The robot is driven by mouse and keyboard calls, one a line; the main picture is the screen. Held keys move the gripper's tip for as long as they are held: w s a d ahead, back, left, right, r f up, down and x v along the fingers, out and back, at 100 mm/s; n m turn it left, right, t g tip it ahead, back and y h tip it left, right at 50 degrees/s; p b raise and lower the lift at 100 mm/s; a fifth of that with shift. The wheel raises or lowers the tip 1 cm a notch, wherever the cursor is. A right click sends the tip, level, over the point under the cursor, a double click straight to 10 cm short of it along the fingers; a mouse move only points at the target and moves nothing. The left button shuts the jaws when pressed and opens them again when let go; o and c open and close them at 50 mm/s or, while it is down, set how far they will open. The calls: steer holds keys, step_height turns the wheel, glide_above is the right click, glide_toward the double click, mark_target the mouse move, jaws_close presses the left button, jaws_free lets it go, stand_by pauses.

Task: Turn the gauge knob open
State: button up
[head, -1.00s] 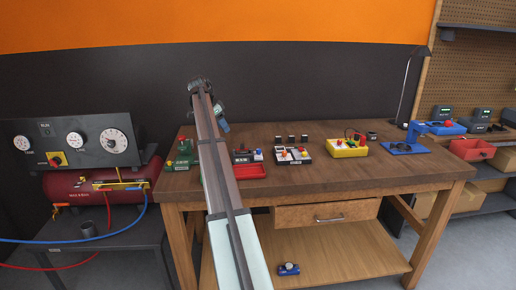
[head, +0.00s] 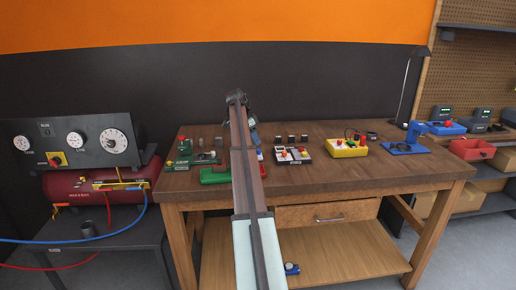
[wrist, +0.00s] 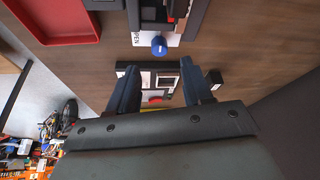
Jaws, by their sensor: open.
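A small blue knob (wrist: 159,45) shows in the wrist view, on a white plate lettered OPEN at the front of a dark device (wrist: 160,8). In the head view my arm hides most of this device; a bit of blue and white shows beside the arm. My gripper (wrist: 160,68) is open and empty, its two dark fingers apart on either side below the knob in the wrist picture. No finger visibly touches the knob. In the head view my gripper (head: 248,122) hangs over the back half of the workbench (head: 330,180).
A dark box with white squares (wrist: 160,80) shows between the fingers in the wrist view. A red tray (wrist: 60,22) lies at upper left. A gauge panel (head: 75,143) stands at left.

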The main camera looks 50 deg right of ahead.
mark_target(259, 152)
steer(key=shift+x, duration=2.8)
steer(key=shift+c, duration=0.2)
jaws_close()
